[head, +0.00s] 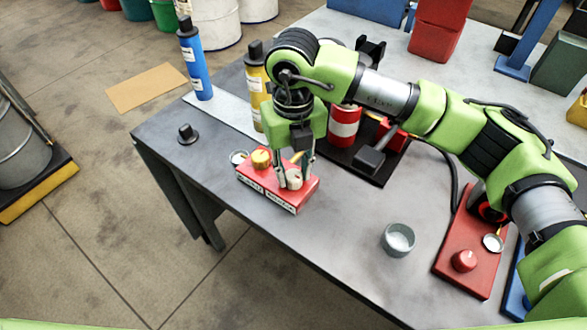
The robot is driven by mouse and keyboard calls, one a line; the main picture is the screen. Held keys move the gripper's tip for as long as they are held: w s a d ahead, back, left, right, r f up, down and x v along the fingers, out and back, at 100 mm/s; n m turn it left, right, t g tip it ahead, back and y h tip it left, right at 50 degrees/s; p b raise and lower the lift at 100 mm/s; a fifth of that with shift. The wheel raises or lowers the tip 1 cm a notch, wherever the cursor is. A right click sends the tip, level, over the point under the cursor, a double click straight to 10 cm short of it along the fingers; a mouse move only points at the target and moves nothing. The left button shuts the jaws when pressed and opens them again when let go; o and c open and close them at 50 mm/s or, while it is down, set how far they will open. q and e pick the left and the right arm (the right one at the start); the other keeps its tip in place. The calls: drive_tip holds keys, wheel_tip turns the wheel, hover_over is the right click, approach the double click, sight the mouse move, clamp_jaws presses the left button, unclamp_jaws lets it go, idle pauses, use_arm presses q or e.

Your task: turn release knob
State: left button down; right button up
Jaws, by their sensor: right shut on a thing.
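A small red box (252,178) with white labels on its front stands near the table's front edge, left of the middle. A yellow knob (261,158) sits on the left part of its top. My right gripper (294,180) points down over the right part of the box. Its fingers are shut around a pale knob there, which I take to be the release knob. The fingers hide most of this knob, and its turn angle cannot be told. The label writing is too small to read surely. My left gripper is not in view.
A blue bottle (190,62) and a yellow bottle (257,85) stand behind the box. A red-and-white can (344,127) stands on a black tray. A grey cup (398,239) and a red base with a red knob (463,261) are at right. A black stopper (187,134) lies left.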

sight(294, 175)
drive_tip(key=o, duration=1.1)
drive_tip(key=shift+r, duration=0.15)
wheel_tip(294, 175, up, 12)
drive_tip(key=shift+f, duration=0.1)
